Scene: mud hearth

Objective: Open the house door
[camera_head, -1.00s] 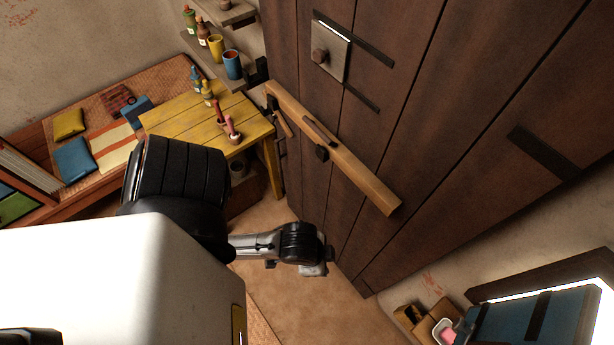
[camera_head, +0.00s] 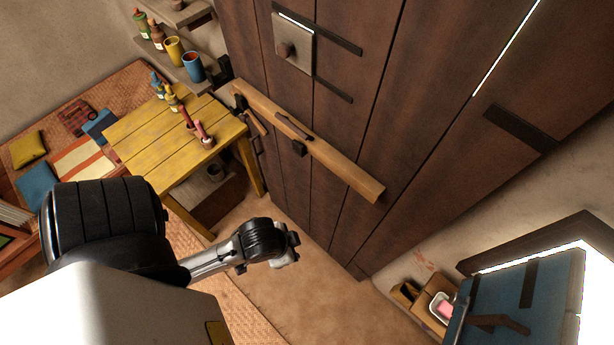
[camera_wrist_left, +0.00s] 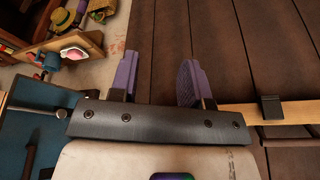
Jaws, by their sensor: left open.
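The house door (camera_head: 340,110) is made of dark brown planks and fills the right of the head view. A pale wooden bar (camera_head: 345,170) lies across it on dark brackets, and it also shows at the right of the left wrist view (camera_wrist_left: 237,115). A thin bright line shows along a plank seam at upper right. My left gripper (camera_head: 291,248) is left of and below the bar's right end. In the left wrist view its purple fingers (camera_wrist_left: 157,80) are apart with nothing between them. My right gripper is not seen.
A yellow table (camera_head: 170,140) with bottles stands left of the door, below shelves with cups (camera_head: 193,68). A blue shutter (camera_head: 520,310) and a small wooden box (camera_head: 405,293) are at lower right. Bare floor (camera_head: 310,300) lies before the door.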

